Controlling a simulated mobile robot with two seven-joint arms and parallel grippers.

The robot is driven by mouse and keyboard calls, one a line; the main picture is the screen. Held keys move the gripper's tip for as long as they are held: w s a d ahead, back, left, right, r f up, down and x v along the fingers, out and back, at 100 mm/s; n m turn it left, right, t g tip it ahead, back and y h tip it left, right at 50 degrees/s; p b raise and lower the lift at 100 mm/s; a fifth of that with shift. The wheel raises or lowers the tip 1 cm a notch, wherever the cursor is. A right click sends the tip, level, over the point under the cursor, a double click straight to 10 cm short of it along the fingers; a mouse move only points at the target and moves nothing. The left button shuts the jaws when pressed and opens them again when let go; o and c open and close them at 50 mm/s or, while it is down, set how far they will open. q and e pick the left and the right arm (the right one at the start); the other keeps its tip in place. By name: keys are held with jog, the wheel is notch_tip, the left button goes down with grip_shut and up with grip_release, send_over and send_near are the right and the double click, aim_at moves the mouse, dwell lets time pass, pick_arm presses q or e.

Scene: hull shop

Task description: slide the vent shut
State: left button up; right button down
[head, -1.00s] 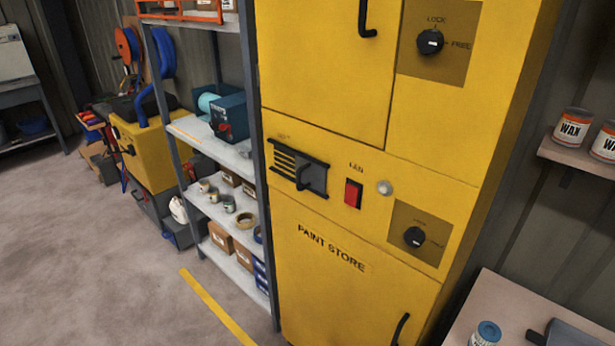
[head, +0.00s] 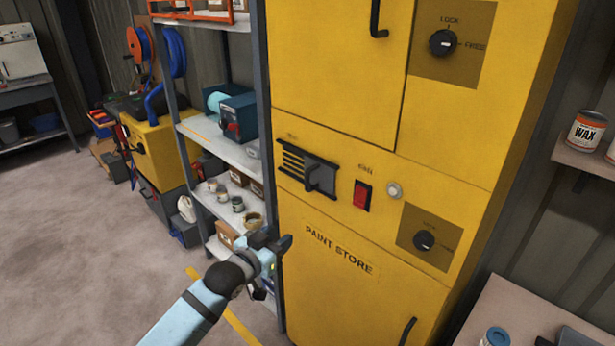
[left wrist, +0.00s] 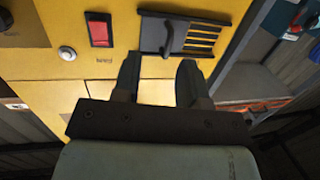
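The vent (head: 291,160) is on the yellow paint store cabinet, a black-framed panel with dark slots showing at its left end. Its grey slide plate (head: 325,180) with an upright dark handle (head: 311,176) covers the right part. In the left wrist view the vent appears turned round, with slots (left wrist: 201,37) at right and the slide plate (left wrist: 153,34) at left. My left gripper (head: 284,244) is below and left of the vent, apart from it. In the left wrist view its two fingers (left wrist: 158,72) stand apart with nothing between them. My right gripper is not in view.
A red switch (head: 362,195), a round pale button (head: 394,190) and a lower knob (head: 424,240) sit right of the vent. A grey shelf rack (head: 222,142) with cans and boxes stands close left of the cabinet. The floor (head: 80,250) at left is clear.

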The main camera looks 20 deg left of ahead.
pick_arm(q)
jog(key=t, duration=0.1)
send_near(306, 176)
jog(key=s, duration=0.3)
jog(key=w+p, duration=0.1)
jog(key=w, duration=0.3)
jog(key=w+d+p, duration=0.1)
jog(key=w, duration=0.8)
jog(key=shift+w+d+f+p, duration=0.1)
jog(key=shift+w+d+p, duration=0.2)
jog(key=shift+d+p, duration=0.1)
grip_shut()
